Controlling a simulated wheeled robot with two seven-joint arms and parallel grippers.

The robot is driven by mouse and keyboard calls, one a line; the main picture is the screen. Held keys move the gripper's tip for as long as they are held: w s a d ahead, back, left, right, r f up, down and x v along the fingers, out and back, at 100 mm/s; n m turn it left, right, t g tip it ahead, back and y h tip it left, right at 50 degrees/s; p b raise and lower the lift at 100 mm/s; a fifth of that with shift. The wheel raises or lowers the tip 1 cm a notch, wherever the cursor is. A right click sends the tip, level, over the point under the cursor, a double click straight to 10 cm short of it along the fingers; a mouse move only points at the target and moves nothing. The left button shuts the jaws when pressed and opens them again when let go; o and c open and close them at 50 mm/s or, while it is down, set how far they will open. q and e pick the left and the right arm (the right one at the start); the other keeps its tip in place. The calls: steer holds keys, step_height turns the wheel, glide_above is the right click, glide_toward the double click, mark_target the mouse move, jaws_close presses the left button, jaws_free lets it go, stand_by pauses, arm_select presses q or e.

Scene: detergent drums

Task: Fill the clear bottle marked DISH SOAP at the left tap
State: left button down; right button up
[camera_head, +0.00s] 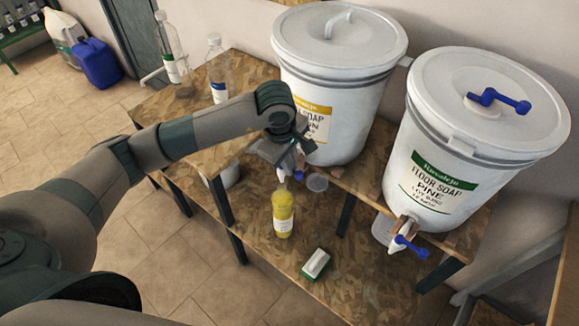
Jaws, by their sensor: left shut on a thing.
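A bottle (283,218) showing yellow, with a white label too small to read, stands upright on the lower shelf. It is under the left tap, whose blue part (298,175) shows just below my left gripper. The left drum (325,85) is white with a yellow-topped label, partly hidden by my arm. My left gripper (293,157) is at the front of this drum, shut on the left tap's handle; its fingers hide much of the tap. Whether liquid is running cannot be told. My right gripper is not in view.
The right drum (435,150), marked FLOOR SOAP PINE, has its own blue-handled tap (408,243). Two clear bottles (172,50) (217,70) stand on the upper board at the back left. A green-and-white sponge-like block (316,264) lies on the lower shelf (365,280).

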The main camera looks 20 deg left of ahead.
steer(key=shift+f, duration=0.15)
arm_select(q)
steer(key=c, duration=1.8)
jaws_free()
steer(key=shift+c, duration=0.2)
steer(key=shift+r, duration=0.15)
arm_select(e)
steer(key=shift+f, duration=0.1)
arm_select(q)
steer(key=s+a+r+b, duration=0.1)
steer(key=s+r+b, duration=0.2)
steer(key=r, duration=1.4)
steer(key=shift+b, duration=0.6)
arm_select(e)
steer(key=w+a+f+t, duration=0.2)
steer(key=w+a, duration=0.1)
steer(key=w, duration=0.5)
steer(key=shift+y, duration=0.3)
